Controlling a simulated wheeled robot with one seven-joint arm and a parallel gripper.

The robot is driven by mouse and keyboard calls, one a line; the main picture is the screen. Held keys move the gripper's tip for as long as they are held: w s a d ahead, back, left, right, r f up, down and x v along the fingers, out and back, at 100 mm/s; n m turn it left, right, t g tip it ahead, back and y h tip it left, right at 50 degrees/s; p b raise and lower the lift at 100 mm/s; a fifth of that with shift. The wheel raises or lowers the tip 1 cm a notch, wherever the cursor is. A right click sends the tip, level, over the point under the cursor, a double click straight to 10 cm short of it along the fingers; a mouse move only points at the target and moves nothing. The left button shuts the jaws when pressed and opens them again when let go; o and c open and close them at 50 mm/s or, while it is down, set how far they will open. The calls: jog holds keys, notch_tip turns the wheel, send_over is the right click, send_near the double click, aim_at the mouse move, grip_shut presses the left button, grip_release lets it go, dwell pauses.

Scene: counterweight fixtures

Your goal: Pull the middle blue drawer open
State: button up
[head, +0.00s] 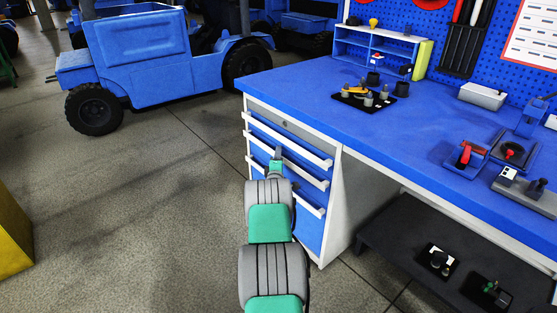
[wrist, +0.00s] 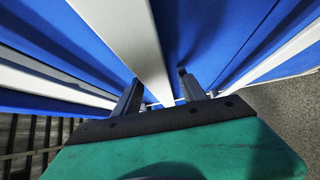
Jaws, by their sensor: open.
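The workbench's drawer stack shows several white bar handles. The middle blue drawer (head: 312,191) looks shut, its front in line with its neighbours. Its white handle (head: 310,176) is partly hidden behind my arm in the head view. My gripper (head: 277,153) is at the drawer fronts, near that handle. In the wrist view my open gripper (wrist: 162,93) has one finger on each side of a white handle bar (wrist: 128,40). The bar runs down between the fingers. I cannot tell whether either finger touches it.
Other handles lie close by, above (head: 305,149) and below (head: 307,204). The blue benchtop (head: 330,112) overhangs the drawers and carries fixtures and weights. A dark low shelf (head: 400,225) stands to the right. The concrete floor (head: 150,190) left of the drawers is clear.

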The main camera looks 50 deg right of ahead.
jog(key=shift+c, duration=0.3)
grip_shut()
dwell(1.1)
